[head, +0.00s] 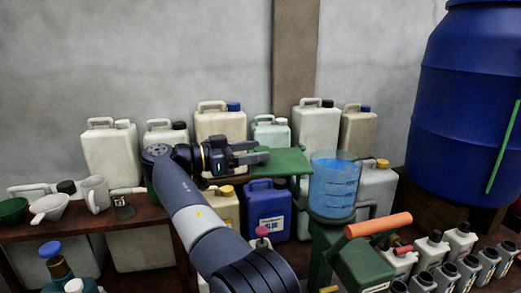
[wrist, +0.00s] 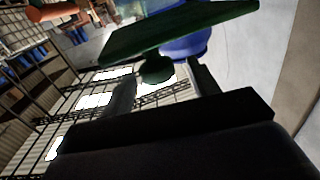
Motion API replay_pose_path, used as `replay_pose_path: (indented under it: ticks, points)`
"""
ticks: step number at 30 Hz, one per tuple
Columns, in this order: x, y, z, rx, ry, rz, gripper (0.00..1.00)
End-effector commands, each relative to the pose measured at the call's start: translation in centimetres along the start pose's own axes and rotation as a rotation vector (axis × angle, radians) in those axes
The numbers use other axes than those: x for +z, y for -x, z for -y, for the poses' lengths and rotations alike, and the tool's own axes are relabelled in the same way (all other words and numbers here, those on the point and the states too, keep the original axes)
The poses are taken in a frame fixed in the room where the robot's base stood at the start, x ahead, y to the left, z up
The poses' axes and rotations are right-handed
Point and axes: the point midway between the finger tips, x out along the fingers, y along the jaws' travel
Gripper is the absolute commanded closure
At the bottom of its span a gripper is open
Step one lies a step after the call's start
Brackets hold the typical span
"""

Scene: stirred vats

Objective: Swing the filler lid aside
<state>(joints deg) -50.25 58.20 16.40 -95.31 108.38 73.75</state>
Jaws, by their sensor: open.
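A flat green plate (head: 283,163), which looks like the filler lid, lies level just left of a clear graduated vessel (head: 335,185) holding blue liquid. The vessel's top looks uncovered. My gripper (head: 257,153) is at the plate's left end with its jaws apart. In the wrist view the green plate (wrist: 180,30) spans the top. A dark green rounded piece (wrist: 157,70) shows between the open fingers of my gripper (wrist: 162,88); I cannot tell whether they touch it. The green filler body (head: 360,265) with an orange handle (head: 378,225) stands in front of the vessel.
Several jerrycans (head: 220,122) stand along the wall behind my arm. A large blue drum (head: 465,105) fills the right. A brown shelf (head: 80,225) at left holds a mug (head: 95,194) and a funnel (head: 48,207). Small bottles (head: 430,250) crowd the lower right.

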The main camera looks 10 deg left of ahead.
Motion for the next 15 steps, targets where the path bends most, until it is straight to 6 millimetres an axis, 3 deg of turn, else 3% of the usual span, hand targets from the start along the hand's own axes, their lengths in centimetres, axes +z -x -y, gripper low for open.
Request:
replay_pose_path:
  ticks: [9, 15]
  points:
    - [-0.3, 6.2, 0.1, -0.003, 0.001, 0.001, 0.43]
    - [-0.3, 7.8, 0.1, -0.001, 0.002, 0.000, 0.43]
